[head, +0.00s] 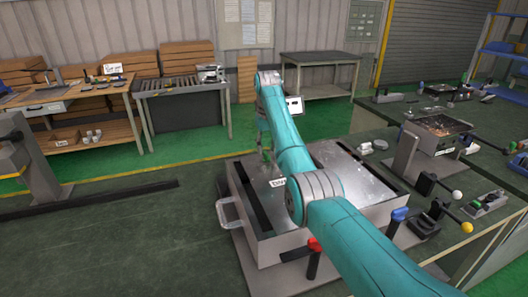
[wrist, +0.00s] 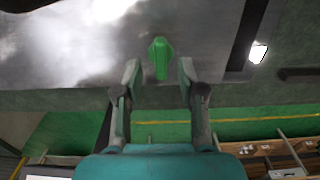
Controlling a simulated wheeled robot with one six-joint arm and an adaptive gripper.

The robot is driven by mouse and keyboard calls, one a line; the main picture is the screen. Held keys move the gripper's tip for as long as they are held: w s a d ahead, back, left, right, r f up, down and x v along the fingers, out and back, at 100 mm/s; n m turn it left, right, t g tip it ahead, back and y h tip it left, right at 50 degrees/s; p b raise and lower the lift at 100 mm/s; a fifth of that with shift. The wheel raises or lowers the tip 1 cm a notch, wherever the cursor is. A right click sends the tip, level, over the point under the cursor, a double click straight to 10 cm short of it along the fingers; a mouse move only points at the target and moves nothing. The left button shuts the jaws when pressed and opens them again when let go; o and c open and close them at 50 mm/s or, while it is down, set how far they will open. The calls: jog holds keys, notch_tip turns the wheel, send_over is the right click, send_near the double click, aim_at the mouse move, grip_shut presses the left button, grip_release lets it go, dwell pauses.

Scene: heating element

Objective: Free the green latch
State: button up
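The green latch (wrist: 161,58) shows in the wrist view at the edge of a grey metal surface. My gripper (wrist: 160,72) is open, with one finger on each side of the latch and a visible gap on both sides. I cannot tell how close in depth the fingers are. In the head view my arm reaches over a large metal box (head: 353,185), and my gripper (head: 265,150) hangs at its far left side, partly hidden. I cannot make out the green latch in the head view.
A red-handled latch (head: 314,246) and a blue-handled latch (head: 399,215) stand at the box's near side. A pale handle (head: 227,213) sticks out at its left. A dark bench (head: 400,133) with fixtures stands right.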

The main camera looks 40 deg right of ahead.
aim_at(265, 157)
jog(key=shift+f, duration=1.1)
jog(key=shift+a, duration=0.1)
grip_shut()
